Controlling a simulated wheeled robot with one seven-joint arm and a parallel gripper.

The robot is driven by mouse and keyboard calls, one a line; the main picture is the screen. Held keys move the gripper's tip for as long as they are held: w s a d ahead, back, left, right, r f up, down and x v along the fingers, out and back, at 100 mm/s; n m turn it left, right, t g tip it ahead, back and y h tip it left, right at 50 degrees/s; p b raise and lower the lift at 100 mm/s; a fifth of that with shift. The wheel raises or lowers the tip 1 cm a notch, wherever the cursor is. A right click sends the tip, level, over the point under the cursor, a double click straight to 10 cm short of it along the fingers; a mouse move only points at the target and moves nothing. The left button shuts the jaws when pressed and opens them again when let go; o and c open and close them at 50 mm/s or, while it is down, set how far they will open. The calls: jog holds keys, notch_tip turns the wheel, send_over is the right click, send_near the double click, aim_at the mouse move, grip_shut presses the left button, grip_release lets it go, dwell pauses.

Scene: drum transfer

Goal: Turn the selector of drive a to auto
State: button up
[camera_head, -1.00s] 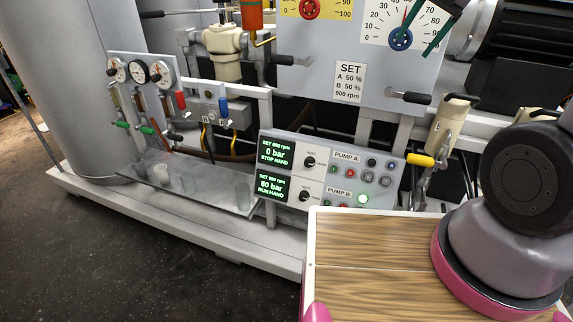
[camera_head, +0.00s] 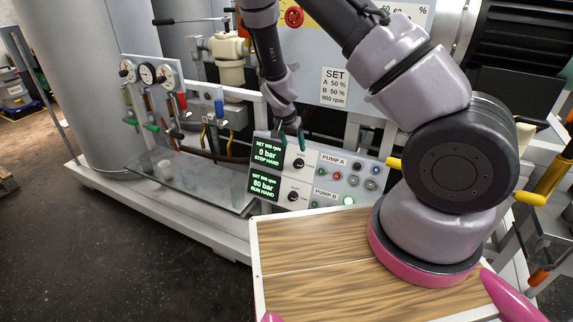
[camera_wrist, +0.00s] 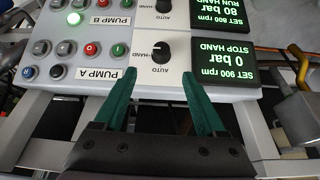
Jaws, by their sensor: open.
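The pump A selector, a black knob (camera_head: 299,163) on the control panel, also shows upside down in the wrist view (camera_wrist: 160,52), with HAND at its side and AUTO beside its edge. The pump A display (camera_head: 268,152) reads 0 bar, STOP HAND; it also shows in the wrist view (camera_wrist: 223,60). My gripper (camera_wrist: 158,76) is open, its two green fingers apart, with the tips short of the knob and on either side of its line. In the head view my gripper (camera_head: 292,140) is just above the knob. Nothing is between the fingers.
Below is the pump B selector (camera_head: 293,196), beside a display (camera_head: 264,185) reading 80 bar, RUN HAND. Push buttons and a lit green lamp (camera_head: 348,200) lie right of the selectors. A yellow-handled valve (camera_head: 394,163) is further right. Gauges (camera_head: 147,73) and small valves stand left.

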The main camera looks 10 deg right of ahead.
aim_at(297, 163)
jog(key=x, duration=1.1)
jog(key=shift+a+f, duration=0.2)
jog(key=shift+f, duration=0.1)
grip_shut()
